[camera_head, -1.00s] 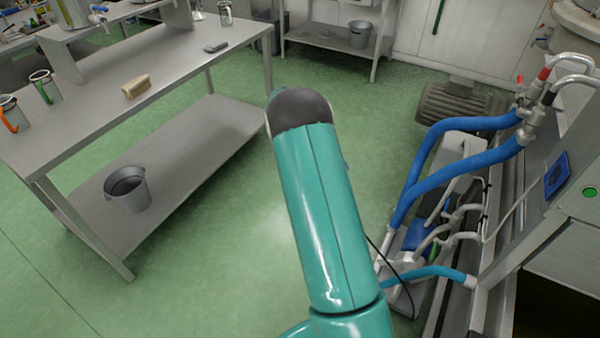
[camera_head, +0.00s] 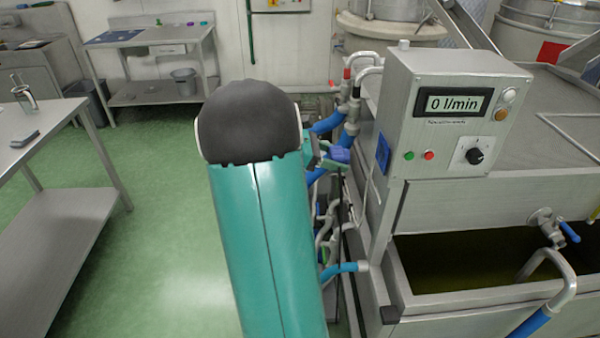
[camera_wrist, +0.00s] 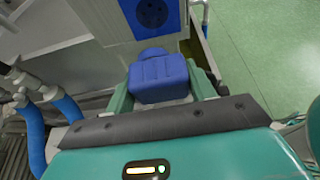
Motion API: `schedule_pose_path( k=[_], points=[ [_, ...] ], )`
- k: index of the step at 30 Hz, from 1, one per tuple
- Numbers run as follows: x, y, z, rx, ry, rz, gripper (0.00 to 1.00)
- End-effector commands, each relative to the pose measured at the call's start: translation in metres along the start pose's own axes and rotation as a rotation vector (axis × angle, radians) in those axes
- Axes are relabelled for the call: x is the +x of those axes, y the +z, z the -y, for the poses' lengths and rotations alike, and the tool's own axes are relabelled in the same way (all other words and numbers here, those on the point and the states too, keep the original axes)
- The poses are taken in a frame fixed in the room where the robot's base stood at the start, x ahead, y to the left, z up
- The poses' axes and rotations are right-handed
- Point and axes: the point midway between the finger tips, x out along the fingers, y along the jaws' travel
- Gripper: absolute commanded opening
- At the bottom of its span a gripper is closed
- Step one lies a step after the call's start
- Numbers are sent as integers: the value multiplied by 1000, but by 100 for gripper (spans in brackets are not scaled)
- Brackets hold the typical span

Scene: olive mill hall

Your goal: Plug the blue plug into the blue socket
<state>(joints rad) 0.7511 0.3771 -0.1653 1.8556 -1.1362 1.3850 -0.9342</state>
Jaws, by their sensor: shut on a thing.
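The blue plug (camera_wrist: 160,78) is between the two green fingers of my gripper (camera_wrist: 162,92) in the wrist view, which is shut on it. The plug also shows in the head view (camera_head: 338,154), beyond my arm. The blue socket (camera_wrist: 153,14) is just ahead of the plug in the wrist view, cut by the top edge. It appears apart from the plug. In the head view the socket (camera_head: 382,153) is on the left side of the steel control box, right of the plug. Most of my gripper (camera_head: 325,155) is hidden behind my arm in the head view.
The control box (camera_head: 455,110) has a display reading 0 l/min, buttons and a knob. Blue hoses (camera_head: 327,122) and metal pipes run beside the machine, close to my gripper. A steel table (camera_head: 60,215) stands at left, with open green floor (camera_head: 165,240) between.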

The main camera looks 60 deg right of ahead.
Motion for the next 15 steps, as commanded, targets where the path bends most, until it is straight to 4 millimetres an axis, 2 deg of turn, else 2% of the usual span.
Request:
schedule_pose_path(
  k=[1,4,15],
  points=[
    [5,8,2,4,-7,1,34],
    [10,15,4,5,-13,3,34],
    [11,16,4,5,-14,4,34]
  ],
)
